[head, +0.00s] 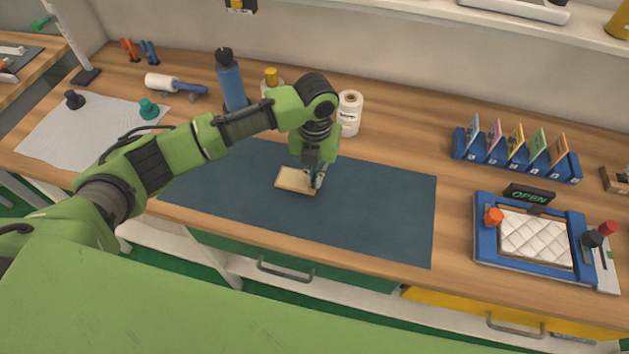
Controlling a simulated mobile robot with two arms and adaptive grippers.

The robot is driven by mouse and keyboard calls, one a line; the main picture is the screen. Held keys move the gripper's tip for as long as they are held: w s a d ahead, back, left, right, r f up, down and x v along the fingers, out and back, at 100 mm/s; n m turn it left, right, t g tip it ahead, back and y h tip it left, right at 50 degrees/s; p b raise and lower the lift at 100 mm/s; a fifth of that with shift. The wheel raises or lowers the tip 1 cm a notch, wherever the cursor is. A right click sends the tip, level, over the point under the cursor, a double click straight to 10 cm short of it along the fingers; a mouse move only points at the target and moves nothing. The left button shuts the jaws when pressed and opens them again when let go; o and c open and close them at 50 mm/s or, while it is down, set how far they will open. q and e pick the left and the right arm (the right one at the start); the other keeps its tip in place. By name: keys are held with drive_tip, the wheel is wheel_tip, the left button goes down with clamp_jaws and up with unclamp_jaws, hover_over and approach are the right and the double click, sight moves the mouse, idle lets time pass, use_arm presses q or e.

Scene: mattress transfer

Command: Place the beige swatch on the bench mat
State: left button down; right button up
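The beige swatch (293,181) is a small flat tan rectangle over the middle of the dark blue bench mat (385,215). It looks flat and lies on the mat or very close above it; I cannot tell which. My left gripper (315,180) points down at the right edge of the swatch, with its fingertips at or touching that edge. The fingers are small here, and I cannot tell whether they are shut on the swatch or apart. My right gripper is not in view.
Behind the mat stand a blue bottle (229,82) and a white labelled roll (349,113). A blue rack (560,164) holds several coloured swatches at right. A blue frame (486,238) with a quilted white pad stands before it. The mat's right part is clear.

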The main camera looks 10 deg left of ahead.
use_arm(q)
wheel_tip(320, 180, down, 2)
drive_tip(key=shift+f, duration=0.45)
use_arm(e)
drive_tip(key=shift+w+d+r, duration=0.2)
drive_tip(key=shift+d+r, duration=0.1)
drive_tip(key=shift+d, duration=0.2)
use_arm(q)
drive_tip(key=shift+f, duration=0.1)
drive_tip(key=c, duration=2.2)
unclamp_jaws()
drive_tip(key=shift+s, duration=0.1)
drive_tip(key=shift+c, duration=0.2)
wheel_tip(320, 180, up, 12)
drive_tip(key=shift+d+r+b, duration=0.1)
drive_tip(key=shift+r+b, duration=0.05)
drive_tip(key=shift+b, duration=0.8)
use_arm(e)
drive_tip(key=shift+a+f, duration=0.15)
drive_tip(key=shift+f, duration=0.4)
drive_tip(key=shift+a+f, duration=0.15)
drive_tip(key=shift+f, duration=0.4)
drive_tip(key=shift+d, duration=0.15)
